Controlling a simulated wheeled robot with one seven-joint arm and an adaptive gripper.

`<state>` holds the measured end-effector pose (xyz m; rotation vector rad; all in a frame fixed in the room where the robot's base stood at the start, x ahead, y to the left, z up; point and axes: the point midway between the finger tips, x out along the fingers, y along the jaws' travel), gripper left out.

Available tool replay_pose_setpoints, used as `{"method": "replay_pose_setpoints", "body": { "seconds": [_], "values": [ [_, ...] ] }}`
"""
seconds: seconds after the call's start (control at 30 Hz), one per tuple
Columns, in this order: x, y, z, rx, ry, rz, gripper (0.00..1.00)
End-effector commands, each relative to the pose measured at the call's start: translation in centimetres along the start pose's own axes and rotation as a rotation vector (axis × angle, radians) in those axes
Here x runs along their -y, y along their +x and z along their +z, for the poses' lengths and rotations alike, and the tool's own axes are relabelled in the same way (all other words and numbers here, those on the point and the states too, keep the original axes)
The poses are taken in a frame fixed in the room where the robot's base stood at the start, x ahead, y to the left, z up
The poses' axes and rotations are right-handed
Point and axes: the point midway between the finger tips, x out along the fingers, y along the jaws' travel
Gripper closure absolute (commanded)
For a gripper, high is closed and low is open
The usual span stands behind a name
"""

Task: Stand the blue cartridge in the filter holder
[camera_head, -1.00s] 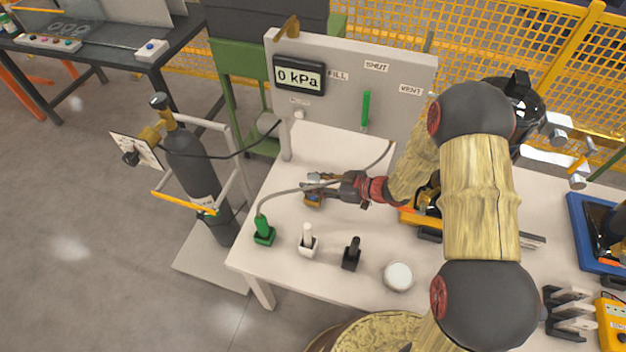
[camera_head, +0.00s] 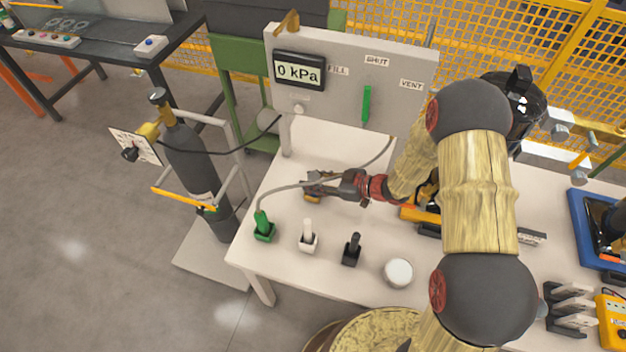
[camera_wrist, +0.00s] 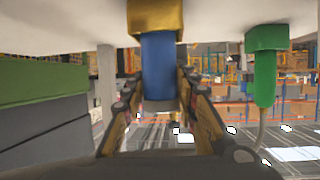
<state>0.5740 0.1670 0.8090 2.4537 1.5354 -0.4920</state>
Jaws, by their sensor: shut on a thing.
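The wrist view is upside down, with the table top along its upper edge. The blue cartridge (camera_wrist: 158,65) stands between the two fingers of my gripper (camera_wrist: 160,88), which is shut on it. Its table-side end meets a brass-coloured block (camera_wrist: 155,17), which looks like the filter holder and sits against the table. The cartridge appears upright and in line with the block; how deep it sits is hidden. In the head view my gripper (camera_head: 316,187) is low over the white table's left part, with the brass block (camera_head: 312,199) just below it. My fingers hide the cartridge there.
A green plug (camera_head: 264,228) with a hose, a white plug (camera_head: 308,237), a black plug (camera_head: 352,250) and a round white-topped item (camera_head: 398,272) stand along the front of the table (camera_head: 300,275). A gauge panel (camera_head: 350,80) rises behind. A gas cylinder (camera_head: 190,155) stands left.

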Motion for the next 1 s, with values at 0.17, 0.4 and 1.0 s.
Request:
{"method": "replay_pose_setpoints", "body": {
  "seconds": [0.17, 0.4, 1.0],
  "values": [
    [-0.02, 0.14, 0.31, -0.001, 0.000, 0.000, 1.00],
    [-0.03, 0.28, 0.63, -0.001, -0.001, 0.000, 0.70],
    [0.02, 0.26, 0.66, 0.000, 0.001, 0.000, 0.50]
  ]
}}
